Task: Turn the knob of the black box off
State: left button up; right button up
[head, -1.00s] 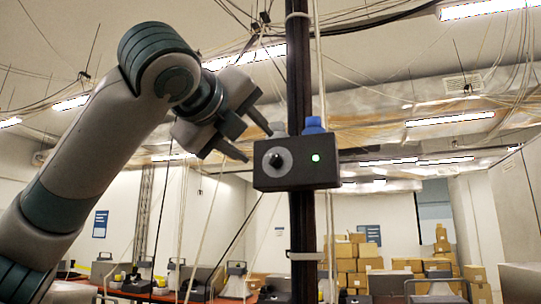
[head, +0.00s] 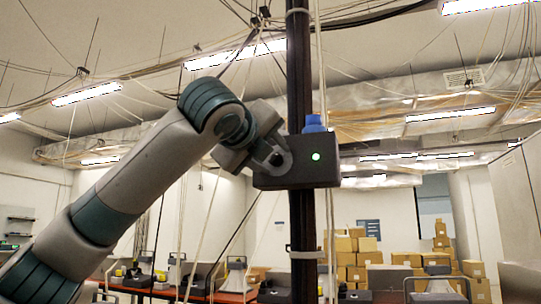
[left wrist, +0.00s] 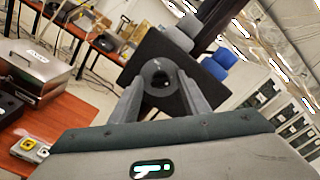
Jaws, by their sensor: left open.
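The black box (head: 300,165) is fixed to a dark vertical pole in the head view, with a lit green light (head: 316,156) on its front and a blue part (head: 313,123) on top. Its knob (head: 277,159) is on the left of the front face. My left gripper (head: 268,158) is at the knob, with its fingers partly overlapping it in the head view. In the left wrist view the box (left wrist: 192,62) is straight ahead. The knob (left wrist: 160,81) shows between the open fingertips of my gripper (left wrist: 160,90). I cannot tell whether the fingers touch it. My right gripper is not in view.
The dark pole (head: 299,60) runs up beside the gripper, with cables along it. Several cardboard boxes (head: 358,262) are stacked at the back. A red-topped table (head: 165,292) with devices stands below. The air left of the pole holds hanging cables.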

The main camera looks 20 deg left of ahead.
pick_arm(q)
jog(key=shift+c, duration=0.3)
jog(key=c, duration=1)
